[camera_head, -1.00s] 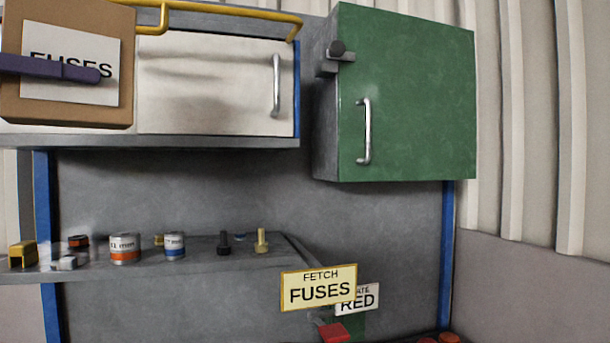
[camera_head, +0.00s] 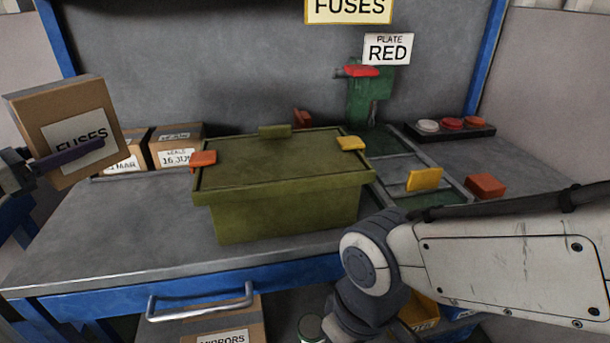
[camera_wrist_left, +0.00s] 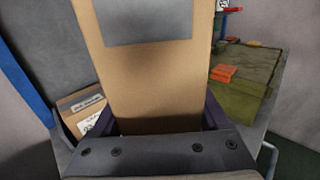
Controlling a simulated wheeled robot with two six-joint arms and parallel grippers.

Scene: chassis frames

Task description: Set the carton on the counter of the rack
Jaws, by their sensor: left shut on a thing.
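The carton is a brown box (camera_head: 93,98) with a white FUSES label, at the left of the head view. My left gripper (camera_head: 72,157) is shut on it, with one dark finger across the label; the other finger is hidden. In the left wrist view the carton (camera_wrist_left: 150,95) stands between both fingers (camera_wrist_left: 140,120). The carton is slightly tilted and appears held above the left part of the counter. The rack's grey counter (camera_head: 130,237) runs across the head view. My right arm enters from the right; its gripper is out of view.
An olive lidded crate (camera_head: 283,212) stands mid-counter. Two labelled cartons (camera_head: 178,147) stand behind, left of it. Right of it are a metal tray (camera_head: 400,168), a red block (camera_head: 486,186) and a button panel (camera_head: 450,131). The counter's front left is bare.

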